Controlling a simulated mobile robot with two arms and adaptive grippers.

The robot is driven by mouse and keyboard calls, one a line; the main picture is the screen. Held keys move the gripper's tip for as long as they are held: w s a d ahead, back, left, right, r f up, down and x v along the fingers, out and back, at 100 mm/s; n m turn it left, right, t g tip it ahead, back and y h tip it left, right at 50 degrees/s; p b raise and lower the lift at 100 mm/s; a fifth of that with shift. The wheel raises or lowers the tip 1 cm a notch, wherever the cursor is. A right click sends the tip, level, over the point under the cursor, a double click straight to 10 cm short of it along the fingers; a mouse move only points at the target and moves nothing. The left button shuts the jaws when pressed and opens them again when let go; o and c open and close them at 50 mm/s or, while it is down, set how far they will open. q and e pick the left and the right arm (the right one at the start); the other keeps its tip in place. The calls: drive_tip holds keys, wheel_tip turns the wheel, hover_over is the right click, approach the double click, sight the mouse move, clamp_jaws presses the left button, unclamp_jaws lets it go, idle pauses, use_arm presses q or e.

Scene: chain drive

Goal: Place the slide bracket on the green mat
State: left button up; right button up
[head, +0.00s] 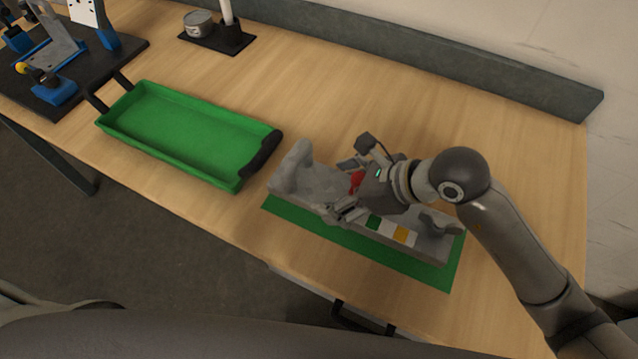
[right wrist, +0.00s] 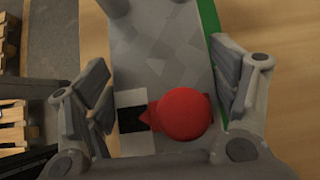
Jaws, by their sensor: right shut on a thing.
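The slide bracket (head: 318,181) is a long grey piece with a raised end at the left and green, white and orange patches on its side. It lies along and over the green mat (head: 305,221), its left end sticking out past the mat's edge. I cannot tell whether it touches the mat. My right gripper (head: 347,187) is shut on the bracket's middle from above. In the right wrist view the fingers (right wrist: 164,80) stand on both sides of the grey bracket (right wrist: 160,45), with a red knob (right wrist: 184,114) between them. My left gripper is out of view.
An empty green tray (head: 185,135) with dark handles stands left of the mat. A dark fixture board with blue parts (head: 60,75) is at the far left. A small can (head: 198,23) stands at the back. A grey ledge (head: 430,55) runs along the rear edge.

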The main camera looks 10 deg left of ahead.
drive_tip(key=shift+w+d+f, duration=0.5)
drive_tip(key=shift+f, duration=0.25)
drive_tip(key=f, duration=0.1)
drive_tip(key=f+p, duration=0.1)
drive_tip(key=f, duration=0.1)
drive_tip(key=shift+w+d+f+p, duration=0.15)
drive_tip(key=shift+w+d+p, duration=0.1)
drive_tip(key=shift+p, duration=0.05)
drive_tip(key=shift+f, duration=0.2)
drive_tip(key=shift+f, duration=0.2)
drive_tip(key=o, duration=1.9)
drive_tip(key=shift+s+f, duration=0.1)
drive_tip(key=shift+c, duration=0.2)
